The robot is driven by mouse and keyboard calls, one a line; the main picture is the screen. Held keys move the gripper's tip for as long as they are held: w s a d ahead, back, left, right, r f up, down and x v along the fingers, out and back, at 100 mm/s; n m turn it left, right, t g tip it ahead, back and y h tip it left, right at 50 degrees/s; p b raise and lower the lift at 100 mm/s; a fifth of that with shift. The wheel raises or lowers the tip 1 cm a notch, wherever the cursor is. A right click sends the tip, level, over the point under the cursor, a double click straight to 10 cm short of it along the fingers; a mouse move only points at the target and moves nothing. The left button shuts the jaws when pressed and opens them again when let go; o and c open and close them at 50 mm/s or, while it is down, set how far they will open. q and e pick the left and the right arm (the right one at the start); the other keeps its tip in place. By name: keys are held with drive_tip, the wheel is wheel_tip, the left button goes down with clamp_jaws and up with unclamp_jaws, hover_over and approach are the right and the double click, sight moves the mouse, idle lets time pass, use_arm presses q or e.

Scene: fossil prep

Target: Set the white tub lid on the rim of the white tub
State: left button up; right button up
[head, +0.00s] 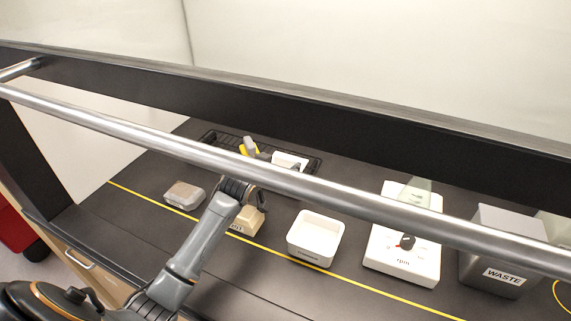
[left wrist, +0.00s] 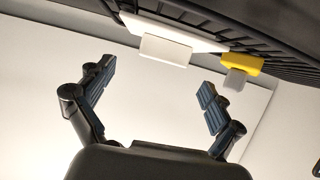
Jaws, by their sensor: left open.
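The white tub (head: 315,238) stands open and upright on the dark bench, right of my left arm. The white tub lid (head: 290,160) lies at the black rack at the back; in the left wrist view the lid (left wrist: 172,28) is a flat white plate with a block-like grip. My right gripper is not in view.
A yellow and grey tool (left wrist: 240,67) lies beside the lid on the rack (head: 315,166). A metal bar (head: 330,188) crosses in front.

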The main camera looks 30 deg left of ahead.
sight(285, 158)
use_arm(q)
drive_tip(key=shift+x, duration=0.75)
drive_tip(key=p+x, duration=0.1)
drive_tip(key=x, duration=0.3)
drive_tip(key=shift+w+a+f, duration=0.1)
drive_tip(key=shift+a+f, duration=0.1)
drive_tip(key=shift+c, duration=0.5)
drive_tip(key=c, duration=1.2)
drive_tip(key=shift+r, duration=0.1)
